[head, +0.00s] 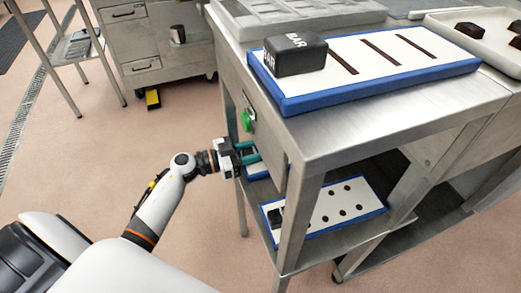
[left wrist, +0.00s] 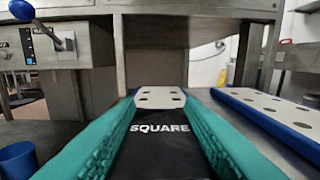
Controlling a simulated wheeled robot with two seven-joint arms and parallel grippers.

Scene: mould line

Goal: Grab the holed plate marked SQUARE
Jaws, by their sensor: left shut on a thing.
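The holed plate marked SQUARE shows in the left wrist view, with its black block (left wrist: 160,150) between my teal fingers and its white holed face (left wrist: 160,97) beyond. My left gripper (left wrist: 160,103) is shut on that black block. In the head view my left gripper (head: 255,153) reaches in under the steel table at its left side. There only a bit of blue edge shows by the fingers, and the table leg and side hide most of the plate. My right gripper is in neither view.
A blue-edged plate with round holes (head: 338,207) lies on the lower shelf, right of the held plate. A slotted plate (head: 390,62) with a black BAR block (head: 295,55) lies on the table top. A blue cup (left wrist: 17,160) is at left in the wrist view.

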